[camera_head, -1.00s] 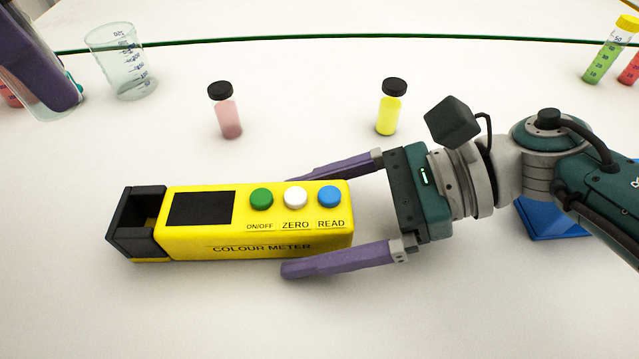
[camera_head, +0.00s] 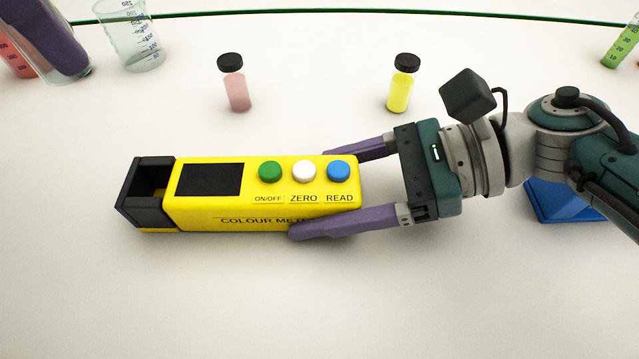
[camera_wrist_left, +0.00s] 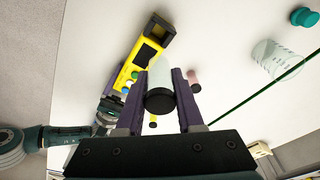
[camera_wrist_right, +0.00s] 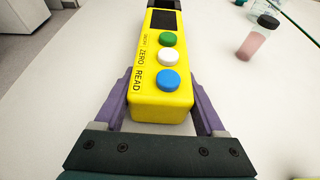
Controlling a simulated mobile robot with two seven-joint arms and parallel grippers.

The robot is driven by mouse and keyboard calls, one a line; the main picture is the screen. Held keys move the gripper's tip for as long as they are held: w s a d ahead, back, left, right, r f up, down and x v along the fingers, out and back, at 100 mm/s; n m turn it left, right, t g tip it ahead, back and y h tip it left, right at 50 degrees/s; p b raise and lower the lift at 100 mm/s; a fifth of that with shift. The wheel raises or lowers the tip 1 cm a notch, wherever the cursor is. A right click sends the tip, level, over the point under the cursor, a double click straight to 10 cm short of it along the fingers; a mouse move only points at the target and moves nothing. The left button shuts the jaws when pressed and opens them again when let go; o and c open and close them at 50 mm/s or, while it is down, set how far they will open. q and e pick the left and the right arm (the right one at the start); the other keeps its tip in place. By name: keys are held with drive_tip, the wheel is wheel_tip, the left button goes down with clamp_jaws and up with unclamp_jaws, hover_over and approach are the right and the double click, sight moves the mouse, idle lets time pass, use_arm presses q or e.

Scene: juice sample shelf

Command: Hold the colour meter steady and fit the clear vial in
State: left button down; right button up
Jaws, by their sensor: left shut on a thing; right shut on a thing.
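The yellow colour meter (camera_head: 260,215) lies on the white bench with its screen and buttons up. Its black open-topped well (camera_head: 148,195) is at the left end and looks empty. My right gripper (camera_head: 322,192) is shut on the meter's right end, one finger along each long side, as the right wrist view (camera_wrist_right: 160,100) also shows. My left gripper (camera_wrist_left: 165,85) is shut on the clear vial (camera_wrist_left: 161,73), which has a black cap toward the palm. In the head view only a purple finger of the left gripper (camera_head: 45,35) shows at the top left, away from the meter.
A pink vial (camera_head: 237,92) and a yellow vial (camera_head: 399,92) stand behind the meter. A clear beaker (camera_head: 130,40) stands at the back left, a green-filled tube (camera_head: 618,48) at the back right. A blue object (camera_head: 560,203) is under my right arm. The front bench is clear.

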use_arm(q)
drive_tip(key=n, duration=0.1)
hover_over(136, 157)
drive_tip(key=s+d, duration=0.3)
wheel_tip(136, 157, down, 6)
drive_tip(key=shift+w+a+f, duration=0.15)
drive_tip(key=shift+f, duration=1)
drive_tip(key=shift+w+a+f, duration=0.1)
drive_tip(key=shift+f, duration=1.05)
drive_tip(key=shift+f, duration=0.95)
drive_tip(key=shift+r, duration=0.8)
drive_tip(key=shift+f, duration=0.85)
drive_tip(key=shift+r, duration=0.1)
drive_tip(key=shift+r, duration=0.7)
drive_tip(key=shift+f, duration=0.7)
